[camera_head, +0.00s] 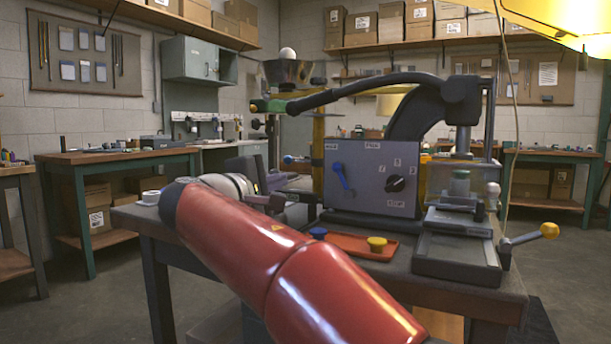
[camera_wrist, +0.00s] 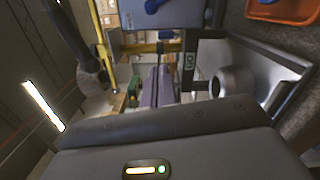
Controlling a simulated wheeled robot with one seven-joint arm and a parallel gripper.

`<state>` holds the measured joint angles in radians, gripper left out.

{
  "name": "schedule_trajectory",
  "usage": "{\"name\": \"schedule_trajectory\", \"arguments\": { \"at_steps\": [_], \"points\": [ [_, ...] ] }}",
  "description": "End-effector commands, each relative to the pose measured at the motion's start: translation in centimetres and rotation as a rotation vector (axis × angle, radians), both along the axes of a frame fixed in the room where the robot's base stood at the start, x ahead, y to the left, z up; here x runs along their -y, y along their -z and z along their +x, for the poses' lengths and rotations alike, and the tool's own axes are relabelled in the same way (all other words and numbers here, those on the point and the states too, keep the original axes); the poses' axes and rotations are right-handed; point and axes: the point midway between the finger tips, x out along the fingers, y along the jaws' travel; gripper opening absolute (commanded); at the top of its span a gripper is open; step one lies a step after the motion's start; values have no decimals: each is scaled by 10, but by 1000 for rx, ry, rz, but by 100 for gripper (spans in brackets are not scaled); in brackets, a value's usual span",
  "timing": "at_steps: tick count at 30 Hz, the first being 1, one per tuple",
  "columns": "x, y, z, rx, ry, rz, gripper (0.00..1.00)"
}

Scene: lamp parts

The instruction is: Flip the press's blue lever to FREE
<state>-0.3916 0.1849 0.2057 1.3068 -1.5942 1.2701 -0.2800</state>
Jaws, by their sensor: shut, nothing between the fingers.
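The press (camera_head: 440,160) stands on a workbench, with a grey front panel (camera_head: 365,205). The blue lever (camera_head: 341,177) is on the panel's left half, its upper end tilted left, toward the upper-left label and away from the upper-right label, which seems to read FREE. In the wrist view, a blue piece that looks like the lever (camera_wrist: 153,5) shows at the top edge. My gripper (camera_head: 277,202) is left of the panel, apart from the lever. Its fingers (camera_wrist: 158,86) are together and empty in the wrist view.
A dark dial (camera_head: 396,184) sits right of the lever. An orange tray (camera_head: 360,246) with a blue and a yellow piece lies before the panel. The press's long black handle (camera_head: 345,92) reaches left above the panel. A yellow-knobbed crank (camera_head: 549,230) sticks out at right.

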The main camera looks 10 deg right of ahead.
Motion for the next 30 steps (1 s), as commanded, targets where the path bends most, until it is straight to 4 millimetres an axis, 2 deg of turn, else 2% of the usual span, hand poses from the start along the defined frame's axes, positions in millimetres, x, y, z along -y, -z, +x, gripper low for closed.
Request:
{"name": "schedule_trajectory", "arguments": {
  "at_steps": [5,15,21,30],
  "points": [
    [18,0,20,-2,4,0,0],
    [63,-1,76,-1,4,1,0],
    [88,-6,62,1,3,0,0],
    [97,-8,58,-1,0,1,0]
  ]
}}
